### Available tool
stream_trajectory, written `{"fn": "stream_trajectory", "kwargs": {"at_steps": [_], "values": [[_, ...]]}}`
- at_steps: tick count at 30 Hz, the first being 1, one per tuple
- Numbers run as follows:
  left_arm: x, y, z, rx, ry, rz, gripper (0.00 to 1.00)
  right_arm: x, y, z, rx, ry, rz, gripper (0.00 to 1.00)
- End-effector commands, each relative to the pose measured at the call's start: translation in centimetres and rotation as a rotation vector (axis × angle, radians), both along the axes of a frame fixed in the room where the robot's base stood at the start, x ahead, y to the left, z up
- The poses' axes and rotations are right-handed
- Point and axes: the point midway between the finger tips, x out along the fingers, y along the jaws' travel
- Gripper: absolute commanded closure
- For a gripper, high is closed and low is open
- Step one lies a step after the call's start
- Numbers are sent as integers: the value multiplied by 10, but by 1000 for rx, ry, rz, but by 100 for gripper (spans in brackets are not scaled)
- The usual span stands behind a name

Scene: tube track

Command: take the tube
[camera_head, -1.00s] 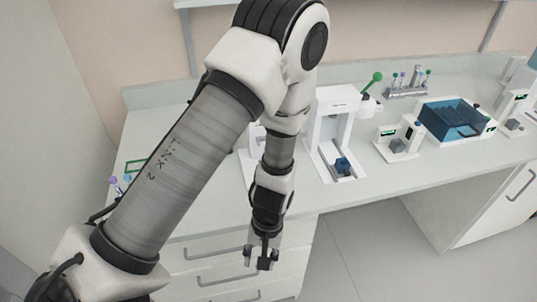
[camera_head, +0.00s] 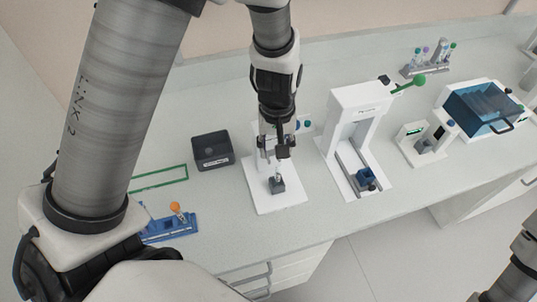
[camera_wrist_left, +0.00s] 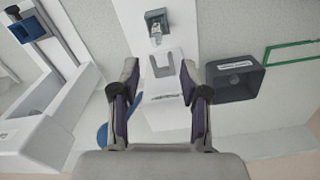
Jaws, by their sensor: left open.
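My left gripper (camera_head: 276,148) is open and points down over a white stand (camera_head: 262,197) on the bench. Its two fingers also show in the left wrist view (camera_wrist_left: 160,95), spread with nothing between them. A small grey block (camera_head: 277,186) sits on the stand's base, just below the fingers. A slim, pale tube-like piece (camera_head: 278,171) seems to rise from the block, apart from the fingers. In the left wrist view the block (camera_wrist_left: 155,17) is beyond the fingertips, with a pale piece at it. My right gripper is out of view.
A dark box (camera_head: 212,150) stands left of the stand, near a green outline. A blue rack (camera_head: 165,230) with an orange-capped tube (camera_head: 177,210) is at front left. A taller white frame (camera_head: 350,110) stands close on the right. A tube rack (camera_head: 428,66) stands at back right.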

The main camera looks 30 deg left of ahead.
Motion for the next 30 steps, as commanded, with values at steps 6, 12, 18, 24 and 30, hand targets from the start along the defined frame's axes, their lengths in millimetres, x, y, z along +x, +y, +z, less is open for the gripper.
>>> {"fn": "stream_trajectory", "kwargs": {"at_steps": [6, 12, 18, 24, 30], "values": [[-1, -1, -28, 0, 5, 0, 55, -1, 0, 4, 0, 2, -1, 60], [-1, -3, -65, -1, 4, 1, 55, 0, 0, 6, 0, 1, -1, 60], [0, -3, -77, 0, 1, 0, 55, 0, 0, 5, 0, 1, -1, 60], [0, -3, -76, 0, 1, 0, 84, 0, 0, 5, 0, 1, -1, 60], [0, -3, -76, 0, 1, 0, 100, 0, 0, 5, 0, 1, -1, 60]]}}
